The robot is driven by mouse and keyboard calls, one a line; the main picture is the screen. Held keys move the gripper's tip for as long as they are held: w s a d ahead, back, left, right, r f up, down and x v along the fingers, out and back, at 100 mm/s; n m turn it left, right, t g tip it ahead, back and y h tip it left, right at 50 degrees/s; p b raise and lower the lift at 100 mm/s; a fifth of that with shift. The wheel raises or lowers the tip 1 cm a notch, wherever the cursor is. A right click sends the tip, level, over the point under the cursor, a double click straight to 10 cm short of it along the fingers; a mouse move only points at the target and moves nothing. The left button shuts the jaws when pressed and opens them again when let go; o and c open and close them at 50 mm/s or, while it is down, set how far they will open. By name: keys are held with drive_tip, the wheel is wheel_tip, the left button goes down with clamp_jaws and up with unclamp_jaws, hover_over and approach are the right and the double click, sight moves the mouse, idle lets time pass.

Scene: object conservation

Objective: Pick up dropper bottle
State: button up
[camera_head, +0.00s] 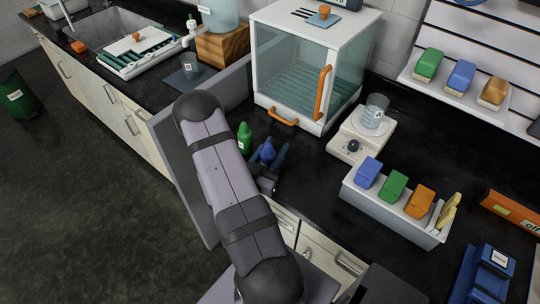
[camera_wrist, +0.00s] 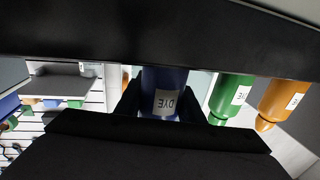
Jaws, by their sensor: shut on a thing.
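The blue dropper bottle (camera_head: 267,152) stands upright between the fingers of my gripper (camera_head: 269,157), over the dark counter. In the wrist view the same blue bottle (camera_wrist: 165,92) shows a white label reading DYE, with a finger on each side. My gripper is shut on it. A green dropper bottle (camera_head: 245,138) stands just left of it on the counter. The wrist view also shows the green bottle (camera_wrist: 230,95) and an orange bottle (camera_wrist: 283,101) beside it. The orange bottle is hidden in the head view. I cannot tell whether the blue bottle touches the counter.
A glass-fronted cabinet (camera_head: 291,75) with orange handles stands behind the bottles. A scale (camera_head: 352,147) with a beaker (camera_head: 375,110) is to the right. A grey bin (camera_head: 392,212) with coloured blocks stands further right. A sink (camera_head: 106,29) and drying rack (camera_head: 138,52) are at the upper left.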

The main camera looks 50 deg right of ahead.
drive_tip(key=shift+r, duration=0.2)
wheel_tip(320, 180, up, 10)
drive_tip(key=shift+f, duration=0.2)
idle(0.6)
